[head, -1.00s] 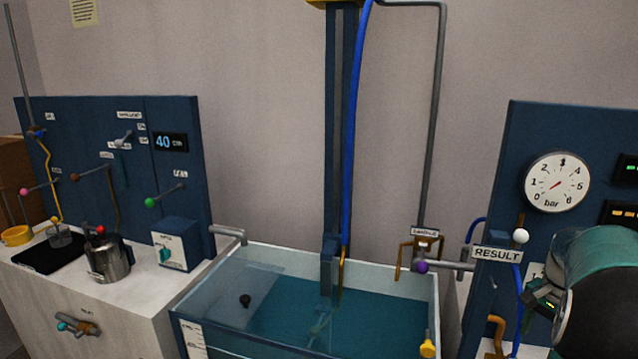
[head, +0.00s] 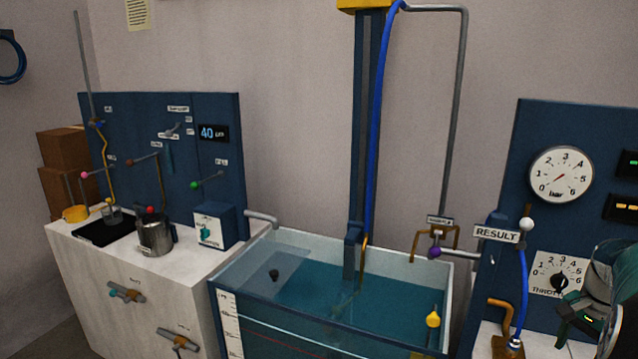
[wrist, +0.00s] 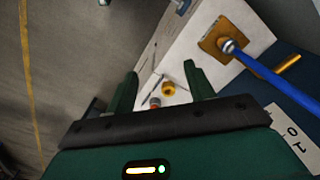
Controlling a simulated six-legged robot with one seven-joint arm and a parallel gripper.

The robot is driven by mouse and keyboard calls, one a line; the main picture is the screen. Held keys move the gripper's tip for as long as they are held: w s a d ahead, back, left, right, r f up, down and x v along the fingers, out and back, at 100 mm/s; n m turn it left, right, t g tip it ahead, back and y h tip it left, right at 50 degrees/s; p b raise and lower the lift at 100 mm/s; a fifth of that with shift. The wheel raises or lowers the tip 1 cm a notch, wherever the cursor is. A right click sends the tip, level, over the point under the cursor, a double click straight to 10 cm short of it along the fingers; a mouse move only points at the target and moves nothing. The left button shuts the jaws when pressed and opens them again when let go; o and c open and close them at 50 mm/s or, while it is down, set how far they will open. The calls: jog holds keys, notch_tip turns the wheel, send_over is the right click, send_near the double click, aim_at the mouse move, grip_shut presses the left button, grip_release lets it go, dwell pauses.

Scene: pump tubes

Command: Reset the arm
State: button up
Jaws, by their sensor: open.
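My gripper (wrist: 160,88) shows in the wrist view with its two green fingers apart and nothing held between them. Beyond the fingers lies a white surface with small yellow and red items (wrist: 168,88). In the head view my gripper (head: 568,330) is at the lower right edge, in front of the right panel (head: 540,135) and close to its throttle dial (head: 560,280). Part of my arm is cut off by the picture edge.
A water tank (head: 300,310) stands in the middle, with a blue hose (head: 374,150) above it. A white bench (head: 140,290) with a metal pot (head: 155,236) is at left. A pressure gauge (head: 562,174) is on the right panel. A blue tube (wrist: 270,75) runs close by in the wrist view.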

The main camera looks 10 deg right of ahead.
jog(key=w+a+r+n+t+h, duration=0.1)
jog(key=a+r+n, duration=0.25)
jog(key=a, duration=0.65)
jog(key=w+a+r+n+t, duration=0.1)
jog(key=w+a+r+n, duration=0.2)
jog(key=a, duration=0.7)
jog(key=s+a+n+t, duration=0.1)
jog(key=s+a+n, duration=0.2)
jog(key=a, duration=0.4)
jog(key=s+a+n+t, duration=0.1)
jog(key=s+a+n, duration=0.1)
jog(key=s+a, duration=0.2)
jog(key=s+a+n+t+y, duration=0.1)
jog(key=s+a+n, duration=0.2)
jog(key=a, duration=0.7)
jog(key=shift+s+a+n+t, duration=0.25)
jog(key=shift+s+n+t, duration=0.1)
jog(key=shift+s, duration=0.45)
jog(key=shift+r, duration=0.1)
jog(key=c, duration=0.4)
jog(key=shift+o, duration=0.2)
jog(key=shift+d, duration=0.1)
jog(key=shift+d, duration=0.15)
